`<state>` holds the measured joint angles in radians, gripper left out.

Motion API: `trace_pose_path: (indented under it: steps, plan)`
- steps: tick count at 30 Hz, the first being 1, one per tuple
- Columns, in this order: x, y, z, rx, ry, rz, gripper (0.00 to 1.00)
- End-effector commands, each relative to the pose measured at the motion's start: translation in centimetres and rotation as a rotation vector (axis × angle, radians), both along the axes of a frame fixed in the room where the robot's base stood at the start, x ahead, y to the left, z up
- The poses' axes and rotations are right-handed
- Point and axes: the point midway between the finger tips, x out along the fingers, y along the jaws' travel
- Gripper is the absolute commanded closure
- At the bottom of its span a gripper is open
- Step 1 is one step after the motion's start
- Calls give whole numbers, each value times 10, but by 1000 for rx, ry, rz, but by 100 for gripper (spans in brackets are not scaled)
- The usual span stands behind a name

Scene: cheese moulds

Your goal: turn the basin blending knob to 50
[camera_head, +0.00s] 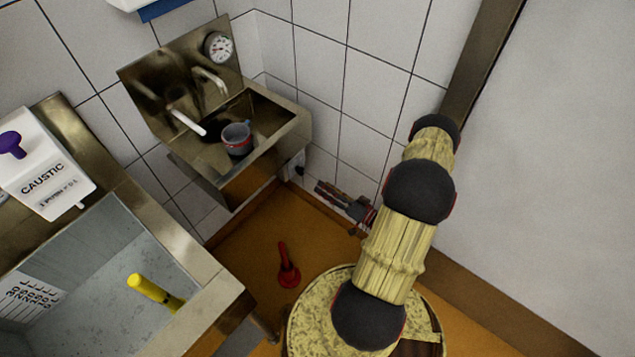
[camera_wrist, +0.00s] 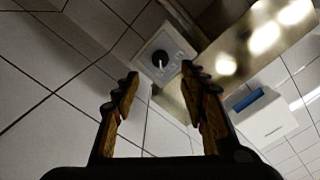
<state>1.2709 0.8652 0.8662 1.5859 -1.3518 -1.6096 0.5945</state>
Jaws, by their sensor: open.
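The basin blending knob (camera_wrist: 161,59) is round and black with a white pointer mark, on a pale square plate. In the wrist view it shows ahead, between my fingertips and beyond them; its scale is too small to read. In the head view a pale box with a dark knob (camera_head: 299,168) sits low on the wall by the right side of the steel basin (camera_head: 290,130). My gripper (camera_head: 323,190) is open and empty, to the right of and below that box, apart from it. Both fingers show in the wrist view (camera_wrist: 160,76).
A grey cup (camera_head: 237,139) stands in the basin, below a dial gauge (camera_head: 219,48). A red-handled thing (camera_head: 287,265) is on the orange floor. A steel sink (camera_head: 205,275) with a yellow-handled thing (camera_head: 155,292) is at left. The wall (camera_head: 560,150) is close at right.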

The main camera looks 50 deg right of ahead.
Motion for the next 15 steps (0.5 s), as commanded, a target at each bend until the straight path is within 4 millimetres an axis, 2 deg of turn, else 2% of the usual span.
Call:
trace_pose_path:
  steps: [6, 15]
  plan:
    - [-14, -1, 0, 0, 0, 0, 57]
    - [-16, -1, 0, 0, 1, 1, 57]
